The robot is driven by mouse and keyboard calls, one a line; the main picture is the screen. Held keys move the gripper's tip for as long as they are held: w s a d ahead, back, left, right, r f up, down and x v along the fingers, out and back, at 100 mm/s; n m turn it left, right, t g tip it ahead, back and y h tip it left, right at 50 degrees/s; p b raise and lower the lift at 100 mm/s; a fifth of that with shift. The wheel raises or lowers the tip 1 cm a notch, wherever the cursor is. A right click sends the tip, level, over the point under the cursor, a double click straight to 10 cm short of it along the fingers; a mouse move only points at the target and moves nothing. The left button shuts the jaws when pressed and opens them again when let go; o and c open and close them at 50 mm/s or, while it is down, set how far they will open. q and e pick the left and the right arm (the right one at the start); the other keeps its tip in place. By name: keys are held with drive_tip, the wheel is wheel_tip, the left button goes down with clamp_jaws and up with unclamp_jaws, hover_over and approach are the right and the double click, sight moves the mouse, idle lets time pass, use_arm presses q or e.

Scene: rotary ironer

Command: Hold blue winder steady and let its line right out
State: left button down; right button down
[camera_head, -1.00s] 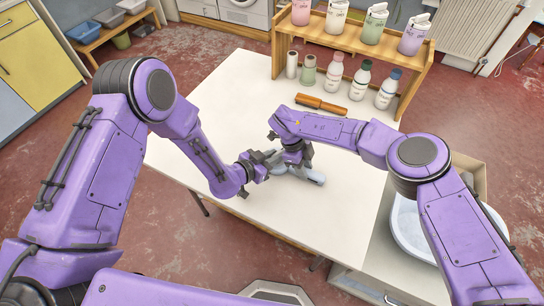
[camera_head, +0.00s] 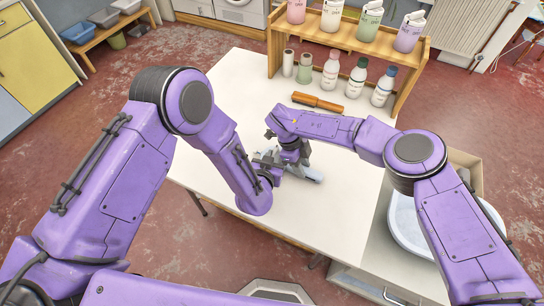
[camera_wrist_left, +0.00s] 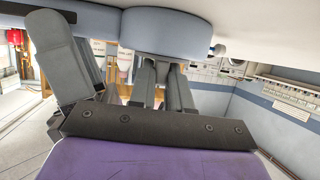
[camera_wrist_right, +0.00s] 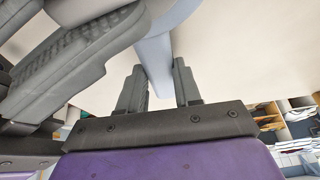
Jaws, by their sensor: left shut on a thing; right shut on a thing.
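The pale blue winder (camera_head: 305,172) lies on the white table, mostly hidden under my two grippers in the head view. My right gripper (camera_head: 290,155) points down over it; in the right wrist view its fingers (camera_wrist_right: 160,88) are shut on a pale blue bar of the winder (camera_wrist_right: 156,52). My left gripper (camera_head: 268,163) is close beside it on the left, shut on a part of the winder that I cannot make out. In the left wrist view a round blue drum of the winder (camera_wrist_left: 165,30) sits right at its fingertips (camera_wrist_left: 162,82). No line can be made out.
An orange-brown roller (camera_head: 317,103) lies behind the winder on the white table (camera_head: 235,95). A wooden shelf (camera_head: 345,45) with several bottles stands at the back. A white basin (camera_head: 405,222) is at the right. The table's left part is clear.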

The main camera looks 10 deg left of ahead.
idle(0.4)
use_arm(q)
drive_tip(key=c, duration=1.1)
unclamp_jaws()
drive_tip(key=shift+c, duration=0.2)
drive_tip(key=v, duration=1.2)
